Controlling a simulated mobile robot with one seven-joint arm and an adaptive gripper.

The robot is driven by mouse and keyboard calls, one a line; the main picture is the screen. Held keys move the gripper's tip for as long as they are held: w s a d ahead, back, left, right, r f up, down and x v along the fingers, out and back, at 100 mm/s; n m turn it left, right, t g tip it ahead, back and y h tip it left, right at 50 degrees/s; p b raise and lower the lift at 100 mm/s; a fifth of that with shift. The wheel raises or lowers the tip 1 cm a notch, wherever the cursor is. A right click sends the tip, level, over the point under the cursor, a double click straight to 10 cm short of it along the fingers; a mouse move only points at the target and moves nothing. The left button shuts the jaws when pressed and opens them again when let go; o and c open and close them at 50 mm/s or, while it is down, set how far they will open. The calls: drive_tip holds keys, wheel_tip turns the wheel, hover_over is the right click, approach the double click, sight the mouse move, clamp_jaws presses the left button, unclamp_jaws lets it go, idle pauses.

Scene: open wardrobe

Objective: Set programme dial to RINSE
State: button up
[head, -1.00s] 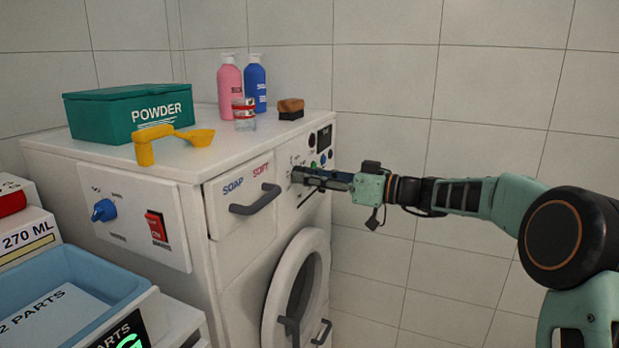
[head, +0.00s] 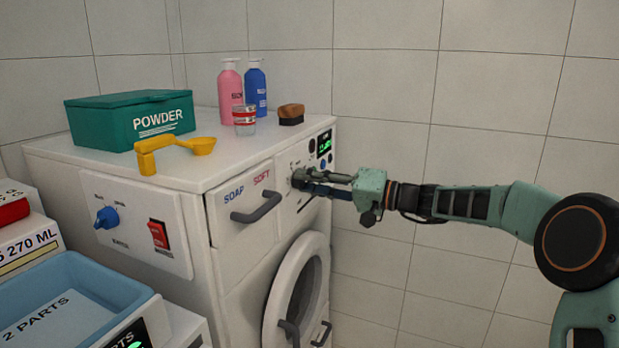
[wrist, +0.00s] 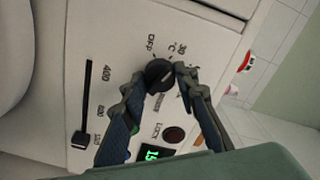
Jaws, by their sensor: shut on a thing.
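The programme dial (wrist: 158,73) is a dark round knob on the white washer front, sitting between my fingertips in the wrist view. Printed words ring it: OFF and 30 °C are readable, and a small word below it looks like RINSE. I cannot tell which mark its pointer faces. My gripper (wrist: 161,76) is shut on the dial, one finger on each side.
The soap drawer handle (head: 257,204) juts out left of my gripper. Bottles, a glass and a brush (head: 291,115) stand on top. Right of the washer is open.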

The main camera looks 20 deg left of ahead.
drive_tip(key=shift+m+p, duration=12.15)
drive_tip(key=shift+m, duration=1.95)
drive_tip(key=o, duration=1.2)
drive_tip(key=shift+c, duration=0.2)
